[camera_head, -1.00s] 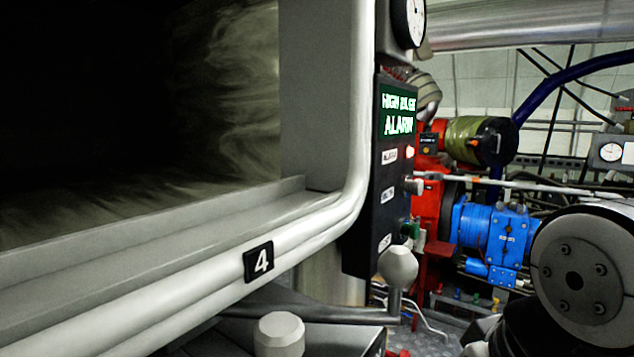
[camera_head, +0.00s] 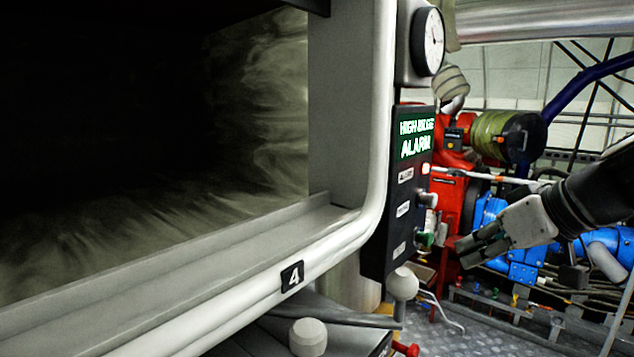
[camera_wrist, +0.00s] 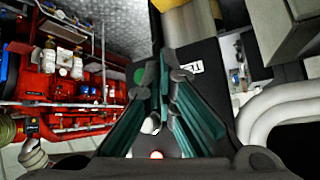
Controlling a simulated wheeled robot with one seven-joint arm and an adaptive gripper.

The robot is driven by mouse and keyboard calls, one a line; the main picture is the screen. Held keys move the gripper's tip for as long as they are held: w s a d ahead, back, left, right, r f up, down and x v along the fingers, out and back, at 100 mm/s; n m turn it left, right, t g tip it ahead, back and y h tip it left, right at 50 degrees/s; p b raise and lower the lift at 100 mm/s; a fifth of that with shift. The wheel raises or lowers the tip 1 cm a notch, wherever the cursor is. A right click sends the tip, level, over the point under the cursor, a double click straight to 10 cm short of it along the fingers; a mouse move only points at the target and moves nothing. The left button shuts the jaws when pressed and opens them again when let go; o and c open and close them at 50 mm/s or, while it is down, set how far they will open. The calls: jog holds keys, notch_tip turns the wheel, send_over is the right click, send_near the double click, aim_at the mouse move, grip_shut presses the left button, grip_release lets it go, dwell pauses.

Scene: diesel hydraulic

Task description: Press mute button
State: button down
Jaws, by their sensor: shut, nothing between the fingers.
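The black alarm panel (camera_head: 388,232) stands upright at the window frame's right edge, with a lit green "HIGH BILGE ALARM" sign (camera_head: 416,138). Below the sign on its right side are a lit red lamp (camera_head: 425,168), a silver button (camera_head: 428,200) and a green button (camera_head: 426,240). The small labels beside them are too blurred to read surely. My gripper (camera_head: 463,254) is shut and empty, right of the panel near the green button's height, apart from it in the head view. In the wrist view my gripper (camera_wrist: 166,76) overlaps the panel, between the green button (camera_wrist: 140,75) and a white label (camera_wrist: 191,68); the silver button (camera_wrist: 151,124) is partly hidden.
A round gauge (camera_head: 429,41) is above the panel. A white ball-topped lever (camera_head: 402,284) stands below it. Red and blue machinery (camera_head: 490,210) fills the background right. The thick window frame (camera_head: 384,130) borders the panel's left.

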aim_at(429, 200)
jog(key=w+d+r+t+h+p, duration=0.1)
jog(key=w+d+r+t, duration=0.1)
jog(key=d, duration=0.6)
jog(key=shift+w+d+r, duration=0.2)
jog(key=shift+r, duration=0.45)
jog(key=shift+w+a, duration=0.1)
jog(key=shift+a, duration=0.05)
jog(key=w+a, duration=0.6)
jog(key=shift+p, duration=0.3)
jog(key=shift+w+a, duration=0.1)
jog(key=shift+w, duration=0.05)
dwell(0.5)
jog(key=shift+w+a+b, duration=0.2)
jog(key=shift+a+b, duration=0.05)
jog(key=shift+b, duration=0.15)
